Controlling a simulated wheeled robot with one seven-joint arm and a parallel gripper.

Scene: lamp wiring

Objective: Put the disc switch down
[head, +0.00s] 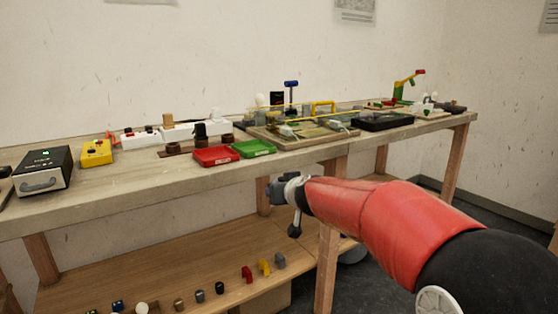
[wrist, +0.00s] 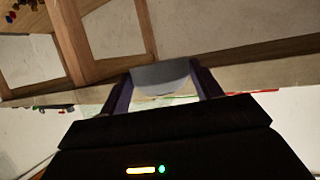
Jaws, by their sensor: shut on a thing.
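My gripper (wrist: 162,92) is shut on the disc switch (wrist: 160,76), a pale grey rounded piece between its two dark purple fingers in the wrist view. In the head view my gripper (head: 277,191) is in front of the workbench (head: 120,184), a little below its top edge and out over the open side. The disc switch cannot be made out clearly there.
A red tray (head: 216,156) and a green tray (head: 254,149) sit near the bench's front edge. A yellow box (head: 97,153) and a black meter box (head: 43,171) stand left. A board with parts (head: 300,138) fills the middle. Bare wood shows along the front left.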

